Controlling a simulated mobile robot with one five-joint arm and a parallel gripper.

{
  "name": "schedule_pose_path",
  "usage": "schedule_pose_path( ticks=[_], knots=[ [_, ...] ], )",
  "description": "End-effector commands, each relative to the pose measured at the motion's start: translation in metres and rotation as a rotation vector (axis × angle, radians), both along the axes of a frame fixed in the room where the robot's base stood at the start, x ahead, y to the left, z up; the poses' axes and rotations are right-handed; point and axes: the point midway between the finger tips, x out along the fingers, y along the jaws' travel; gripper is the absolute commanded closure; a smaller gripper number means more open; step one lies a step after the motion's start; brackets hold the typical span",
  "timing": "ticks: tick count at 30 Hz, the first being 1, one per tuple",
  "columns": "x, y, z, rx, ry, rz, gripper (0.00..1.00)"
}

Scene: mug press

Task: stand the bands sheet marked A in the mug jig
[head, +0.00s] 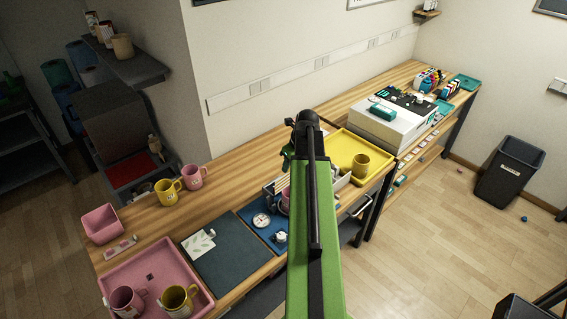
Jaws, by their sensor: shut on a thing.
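My green arm reaches up the middle of the head view, and its far end hides whatever is behind and below it. The fingers of my gripper are hidden, and so is anything in them. I cannot make out a bands sheet marked A. A white sheet with grey marks (199,243) lies on the dark mat (231,262), but its letter is too small to read. A pale rack-like holder (276,185) and a pink item show partly behind my arm. I cannot tell whether the mug jig is among them.
A blue mat (252,238) bears a round white gauge (261,220). A pink tray (192,277) holds two mugs at front left. More mugs (168,191) stand behind. A yellow tray (336,148) with a mug (361,165) and a white machine (389,125) stand right of my arm.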

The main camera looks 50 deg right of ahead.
Motion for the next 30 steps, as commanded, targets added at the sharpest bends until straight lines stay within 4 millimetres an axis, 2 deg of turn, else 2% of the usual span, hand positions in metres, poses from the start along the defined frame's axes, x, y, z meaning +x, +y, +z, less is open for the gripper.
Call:
schedule_pose_path(
  ticks=[1,5,14,30],
  knots=[
    [0.014,0.004,-0.001,-0.004,0.002,-0.015,1.0],
    [0.026,0.01,-0.001,-0.005,0.001,-0.042,1.0],
    [0.026,0.011,-0.008,-0.005,0.001,-0.042,1.0],
    [0.026,0.011,-0.057,-0.004,0.001,-0.041,1.0]
  ],
)
